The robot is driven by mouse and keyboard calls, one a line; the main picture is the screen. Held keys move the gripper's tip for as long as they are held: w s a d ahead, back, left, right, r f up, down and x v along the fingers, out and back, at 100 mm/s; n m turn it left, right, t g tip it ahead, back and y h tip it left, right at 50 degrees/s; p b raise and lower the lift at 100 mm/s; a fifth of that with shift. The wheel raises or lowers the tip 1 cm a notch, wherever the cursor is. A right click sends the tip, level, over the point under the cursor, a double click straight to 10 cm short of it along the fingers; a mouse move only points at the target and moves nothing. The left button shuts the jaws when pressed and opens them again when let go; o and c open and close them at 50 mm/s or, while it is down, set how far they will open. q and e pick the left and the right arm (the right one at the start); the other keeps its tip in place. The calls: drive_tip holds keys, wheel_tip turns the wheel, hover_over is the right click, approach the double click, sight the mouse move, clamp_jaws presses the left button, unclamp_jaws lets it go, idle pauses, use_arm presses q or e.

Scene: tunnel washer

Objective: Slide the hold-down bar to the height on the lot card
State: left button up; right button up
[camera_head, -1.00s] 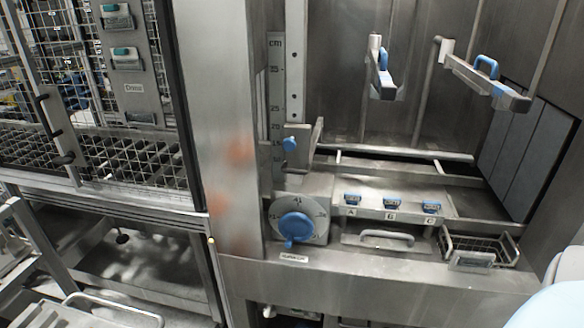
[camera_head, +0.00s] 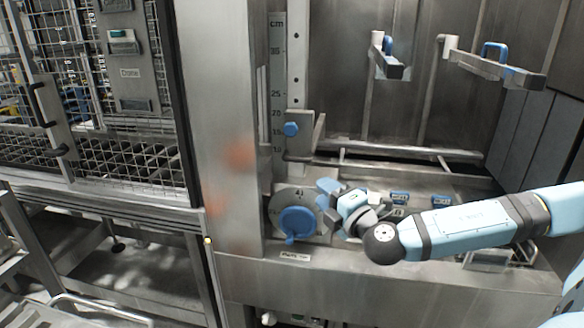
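A vertical cm scale (camera_head: 278,95) runs up the post left of the wash chamber. Two metal bars with blue handles, a left one (camera_head: 391,67) and a right one (camera_head: 497,68), hang higher in the chamber; I cannot tell which part is the hold-down bar. My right gripper (camera_head: 325,197) is below and right of the blue knob, beside the dial, apart from the slide; its blue-tipped fingers look parted and empty. My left gripper is out of view. No lot card is readable.
A round dial with a blue handle (camera_head: 297,222) is just left of my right gripper. Blue latches (camera_head: 399,198) line the ledge, partly behind my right arm. A wire-mesh cage door (camera_head: 60,100) with card holders (camera_head: 122,42) stands left. The chamber interior above the ledge is open.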

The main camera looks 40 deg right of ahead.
sight(292, 161)
drive_tip(key=w+p, duration=0.1)
drive_tip(key=w, duration=0.3)
drive_tip(key=w+r+p, duration=0.1)
drive_tip(key=w, duration=0.3)
drive_tip(key=w+d+r+p, duration=0.1)
drive_tip(key=w, duration=0.3)
drive_tip(key=shift+w+d+r, duration=0.1)
drive_tip(key=shift+w+r, duration=0.05)
drive_tip(key=shift+r, duration=0.1)
drive_tip(key=shift+w+p, duration=0.3)
drive_tip(key=shift+w, duration=0.4)
clamp_jaws()
drive_tip(key=shift+f, duration=0.1)
